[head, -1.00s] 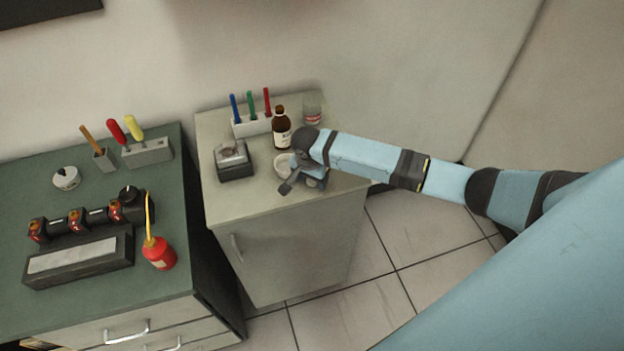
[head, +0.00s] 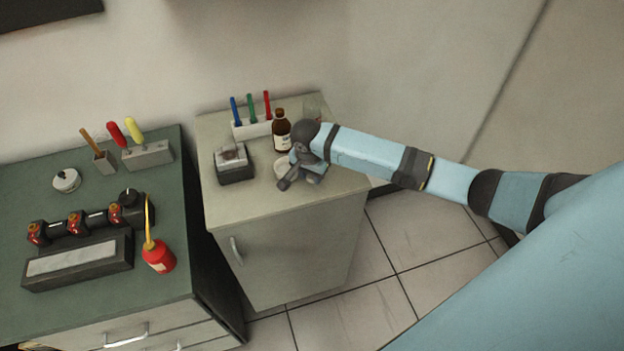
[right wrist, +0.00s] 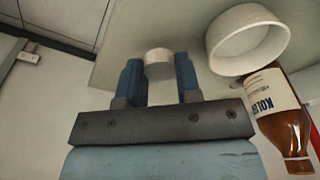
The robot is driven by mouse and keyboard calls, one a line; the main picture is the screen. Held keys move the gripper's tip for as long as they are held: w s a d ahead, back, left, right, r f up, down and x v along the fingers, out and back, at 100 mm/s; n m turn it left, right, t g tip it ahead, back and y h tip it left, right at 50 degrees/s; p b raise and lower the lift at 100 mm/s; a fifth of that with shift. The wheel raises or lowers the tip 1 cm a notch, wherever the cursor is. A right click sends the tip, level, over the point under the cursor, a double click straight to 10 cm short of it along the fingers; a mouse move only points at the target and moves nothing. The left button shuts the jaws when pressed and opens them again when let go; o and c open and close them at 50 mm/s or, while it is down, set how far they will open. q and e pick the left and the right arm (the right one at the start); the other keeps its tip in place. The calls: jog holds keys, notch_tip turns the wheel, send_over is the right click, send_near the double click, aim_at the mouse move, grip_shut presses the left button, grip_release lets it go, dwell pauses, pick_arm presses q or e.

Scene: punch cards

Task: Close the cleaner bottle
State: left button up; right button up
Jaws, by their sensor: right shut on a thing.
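A brown bottle with a white label (head: 281,131) stands upright on the pale cabinet top; I take it to be the cleaner bottle. My left gripper is not in view.
A pen holder (head: 252,129) with several pens stands behind the bottle. A dark box with a grey top (head: 234,165) is left of the dish. The green bench (head: 75,205) on the left holds tools and a red oil can (head: 158,255).

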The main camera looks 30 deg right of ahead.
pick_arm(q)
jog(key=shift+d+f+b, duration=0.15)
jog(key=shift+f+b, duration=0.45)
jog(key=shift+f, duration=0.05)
pick_arm(e)
notch_tip(320, 180, up, 17)
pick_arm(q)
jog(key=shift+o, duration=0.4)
